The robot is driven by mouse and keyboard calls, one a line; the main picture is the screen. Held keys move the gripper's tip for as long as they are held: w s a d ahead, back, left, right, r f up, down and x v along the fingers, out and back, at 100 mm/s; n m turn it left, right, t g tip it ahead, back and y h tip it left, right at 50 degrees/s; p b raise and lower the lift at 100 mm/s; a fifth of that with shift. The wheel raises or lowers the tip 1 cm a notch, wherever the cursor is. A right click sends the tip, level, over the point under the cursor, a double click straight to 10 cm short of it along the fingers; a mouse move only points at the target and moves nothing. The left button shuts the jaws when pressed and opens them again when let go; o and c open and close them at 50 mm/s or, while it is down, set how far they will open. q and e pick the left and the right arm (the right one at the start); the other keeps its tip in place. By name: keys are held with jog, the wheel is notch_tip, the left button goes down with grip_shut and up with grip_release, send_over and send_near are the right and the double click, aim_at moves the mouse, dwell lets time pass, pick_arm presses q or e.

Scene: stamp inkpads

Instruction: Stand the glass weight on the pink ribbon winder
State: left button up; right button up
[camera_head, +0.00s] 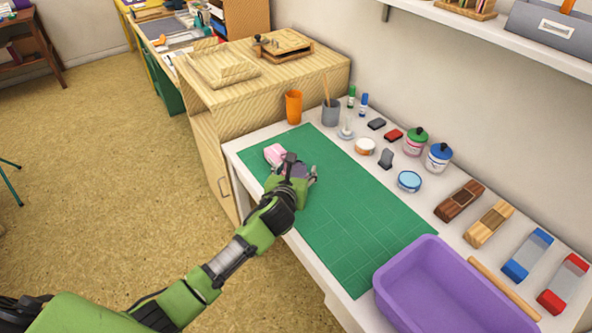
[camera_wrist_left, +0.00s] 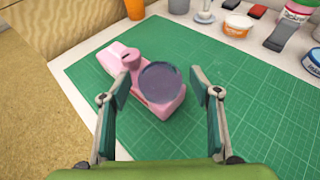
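The pink ribbon winder (camera_wrist_left: 123,58) lies on the green cutting mat and also shows in the head view (camera_head: 274,153), partly hidden behind my left gripper. The glass weight (camera_wrist_left: 160,82), a dark bluish round disc, appears to stand on the near part of the winder; its underside is hidden. My left gripper (camera_wrist_left: 160,86) is open, with one finger on each side of the disc and a visible gap on both sides. The gripper also shows over the mat's far left part in the head view (camera_head: 297,172). My right gripper is in neither view.
The green mat (camera_head: 350,225) is mostly bare. Behind it stand an orange cup (camera_head: 293,107), a grey pen pot (camera_head: 331,112), jars and inkpads. A purple bin (camera_head: 445,290) stands at the near right. The table's left edge runs close under my left arm.

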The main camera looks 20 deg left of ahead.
pick_arm(q)
jog(key=shift+r, duration=0.1)
jog(key=shift+s+r, duration=0.1)
jog(key=shift+s, duration=0.1)
jog(key=v, duration=1.1)
jog(key=shift+s+p, duration=0.25)
jog(key=shift+p, duration=0.2)
jog(key=shift+r, duration=0.15)
